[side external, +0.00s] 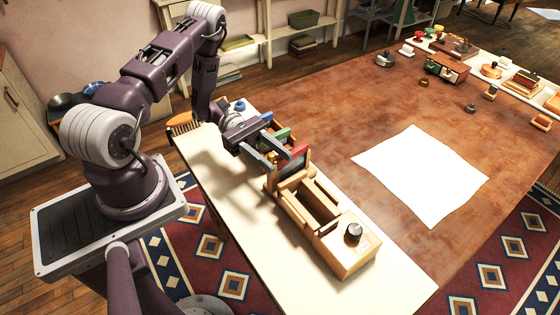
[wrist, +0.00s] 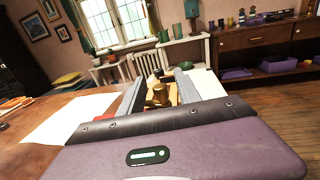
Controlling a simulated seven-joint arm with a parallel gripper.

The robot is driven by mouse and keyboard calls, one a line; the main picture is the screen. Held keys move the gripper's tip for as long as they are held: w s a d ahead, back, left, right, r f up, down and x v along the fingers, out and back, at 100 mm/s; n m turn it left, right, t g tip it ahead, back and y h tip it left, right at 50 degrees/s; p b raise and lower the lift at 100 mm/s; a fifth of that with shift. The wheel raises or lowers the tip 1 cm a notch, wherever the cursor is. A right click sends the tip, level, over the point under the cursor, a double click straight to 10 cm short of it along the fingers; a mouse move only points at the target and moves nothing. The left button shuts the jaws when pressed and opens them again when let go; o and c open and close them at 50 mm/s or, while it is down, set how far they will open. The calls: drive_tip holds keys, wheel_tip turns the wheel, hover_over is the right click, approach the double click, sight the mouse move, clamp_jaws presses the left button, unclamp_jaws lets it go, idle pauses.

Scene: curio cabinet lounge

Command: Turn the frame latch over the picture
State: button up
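A wooden fixture (side external: 345,258) stands on the cream table. It has open slots, a dark round knob at its near end, and an upright dark panel with red (side external: 299,152) beside my gripper. My gripper (side external: 280,160) is low at the fixture's far end, with its two fingers apart. In the wrist view my gripper (wrist: 160,90) has a gap between its grey fingers, and wooden and dark parts (wrist: 160,95) show in and beyond it. I cannot tell which part is the frame latch or the picture, or whether a finger touches anything.
The cream table (side external: 380,285) is clear near its front end. A white sheet (side external: 422,175) lies on the brown table to the right. An orange-brown brush-like thing (side external: 182,122) and a blue knob (side external: 240,105) are near the far end. Small items line the brown table's far edge.

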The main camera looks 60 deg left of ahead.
drive_tip(key=shift+w+d, duration=0.2)
drive_tip(key=shift+d, duration=1)
clamp_jaws()
drive_tip(key=shift+w+a+n+t+y, duration=0.1)
drive_tip(key=shift+n+t+y, duration=0.15)
drive_tip(key=shift+n+t, duration=0.45)
drive_tip(key=shift+w+n+t+y, duration=0.2)
drive_tip(key=shift+n+t, duration=0.15)
drive_tip(key=shift+t, duration=0.55)
drive_tip(key=shift+w+a+n+t+y, duration=0.1)
drive_tip(key=shift+n+t+y, duration=0.15)
drive_tip(key=shift+n+t, duration=0.45)
unclamp_jaws()
